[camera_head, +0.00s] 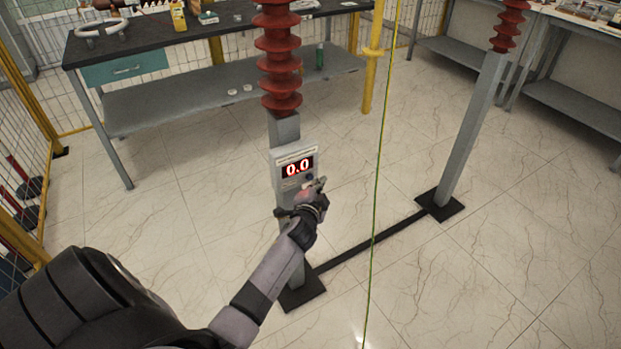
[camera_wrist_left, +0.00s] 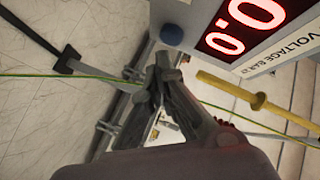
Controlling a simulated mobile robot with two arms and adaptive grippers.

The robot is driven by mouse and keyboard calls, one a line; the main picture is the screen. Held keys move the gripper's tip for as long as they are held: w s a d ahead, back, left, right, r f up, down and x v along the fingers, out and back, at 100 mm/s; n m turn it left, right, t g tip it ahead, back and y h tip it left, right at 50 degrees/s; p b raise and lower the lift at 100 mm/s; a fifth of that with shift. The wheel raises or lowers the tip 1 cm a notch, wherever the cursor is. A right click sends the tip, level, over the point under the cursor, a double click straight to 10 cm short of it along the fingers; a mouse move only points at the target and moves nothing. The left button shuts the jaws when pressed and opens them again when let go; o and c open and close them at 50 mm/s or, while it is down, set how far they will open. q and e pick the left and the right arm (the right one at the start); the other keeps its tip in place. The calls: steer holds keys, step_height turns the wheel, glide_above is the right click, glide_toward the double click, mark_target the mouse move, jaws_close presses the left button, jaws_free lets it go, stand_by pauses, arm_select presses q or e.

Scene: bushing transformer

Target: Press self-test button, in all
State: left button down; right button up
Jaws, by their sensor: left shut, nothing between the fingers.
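A grey box (camera_head: 281,158) on the grey post shows a red "0.0" on its display (camera_head: 298,167). A round blue button (camera_head: 309,177) sits on the box below the right end of the display. In the left wrist view the display (camera_wrist_left: 238,27) is at upper right and the blue button (camera_wrist_left: 171,34) is at the top. My left gripper (camera_head: 321,184) is in front of the lower part of the box, just below the button. In the wrist view its fingertips (camera_wrist_left: 163,62) are shut and empty, just below the button in the picture; I cannot tell whether they touch the box. My right gripper does not show.
A red ribbed insulator (camera_head: 278,55) rises above the box. A green-yellow wire (camera_head: 376,190) hangs close on the right, and a yellow pole (camera_head: 372,60) stands behind it. A second post (camera_head: 470,135) is at right. A dark floor bar (camera_head: 370,243) joins the posts. A workbench (camera_head: 150,42) stands behind.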

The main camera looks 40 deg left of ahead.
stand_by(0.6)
arm_select(q)
steer(key=shift+a, duration=0.1)
steer(key=shift+w+a, duration=0.15)
steer(key=shift+a, duration=0.15)
steer(key=shift+w+a, duration=0.2)
steer(key=shift+a, duration=0.25)
stand_by(0.7)
steer(key=shift+d, duration=0.1)
steer(key=shift+s+d, duration=0.4)
steer(key=shift+d, duration=0.3)
steer(key=d, duration=0.1)
steer(key=s+d, duration=0.1)
steer(key=d, duration=0.1)
steer(key=s+d, duration=0.1)
steer(key=shift+d, duration=0.35)
